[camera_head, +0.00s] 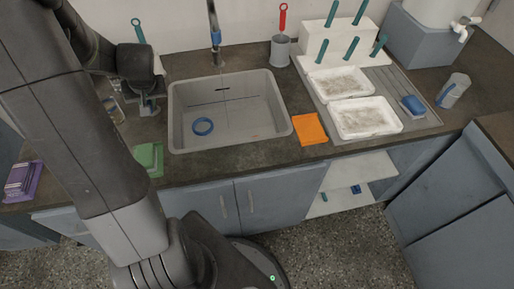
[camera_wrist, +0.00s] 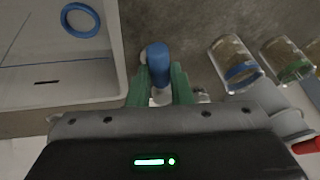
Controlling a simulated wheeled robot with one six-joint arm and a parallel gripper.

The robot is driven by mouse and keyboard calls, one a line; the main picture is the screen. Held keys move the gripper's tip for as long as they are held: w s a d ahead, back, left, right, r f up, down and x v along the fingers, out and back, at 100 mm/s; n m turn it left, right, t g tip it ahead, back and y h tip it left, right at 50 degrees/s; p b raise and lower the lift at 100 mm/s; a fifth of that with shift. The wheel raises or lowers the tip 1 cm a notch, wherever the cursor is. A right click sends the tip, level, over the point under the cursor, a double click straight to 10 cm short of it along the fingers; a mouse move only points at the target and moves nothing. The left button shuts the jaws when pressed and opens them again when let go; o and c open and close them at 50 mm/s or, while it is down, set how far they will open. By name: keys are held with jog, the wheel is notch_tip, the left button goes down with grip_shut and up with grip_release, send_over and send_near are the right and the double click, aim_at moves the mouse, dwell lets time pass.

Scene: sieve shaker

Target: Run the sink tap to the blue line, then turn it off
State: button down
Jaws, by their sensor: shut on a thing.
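The grey sink (camera_head: 183,137) is set in the dark counter. A thin line crosses its inner wall, and it looks blue in the wrist view (camera_wrist: 40,63). The tap spout (camera_head: 214,33) hangs above the sink's back edge. A faint upright line shows below it; I cannot tell whether it is running water. My gripper (camera_head: 149,108) is on the left of the sink. In the wrist view its green fingers are shut on a blue rounded knob (camera_wrist: 157,56), perhaps the tap handle. The knob's base is hidden.
Jars (camera_wrist: 237,65) stand close beside my gripper. A green cloth (camera_head: 150,158) and purple stack (camera_head: 22,180) lie along the front left. Right of the sink are an orange cloth (camera_head: 309,130), two white trays (camera_head: 385,132) and a white rack (camera_head: 312,48).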

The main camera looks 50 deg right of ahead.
jog(key=shift+d+n, duration=0.15)
jog(key=shift+n, duration=0.15)
jog(key=shift+s+d+f+n+y+b, duration=0.1)
jog(key=shift+d+f+n+y+b, duration=0.25)
jog(key=shift+b, duration=0.85)
jog(key=shift+s+d+r+n+y+b, duration=0.1)
jog(key=shift+d+r+n+y+b, duration=0.25)
jog(key=shift+n+b, duration=0.5)
jog(key=shift+d+f+n+b, duration=0.15)
jog(key=shift+d+n+b, duration=0.15)
jog(key=shift+n, duration=0.2)
jog(key=shift+d+n+g+y+b, duration=0.3)
jog(key=shift+d+n+y+b, duration=0.35)
jog(key=shift+n, duration=0.75)
jog(key=shift+w+d+n+g+y+p, duration=0.15)
jog(key=shift+w+d+n+g+y, duration=0.3)
jog(key=shift+n, duration=0.7)
jog(key=shift+w+d+n+g+y+p, duration=0.1)
jog(key=shift+w+d+n+g+y, duration=0.15)
jog(key=shift+d+n, duration=0.65)
jog(key=shift+w+d+n+g+y+p, duration=0.15)
jog(key=shift+w+d+n+g+y, duration=0.15)
jog(key=shift+n, duration=1.15)
jog(key=shift+s+a, duration=0.1)
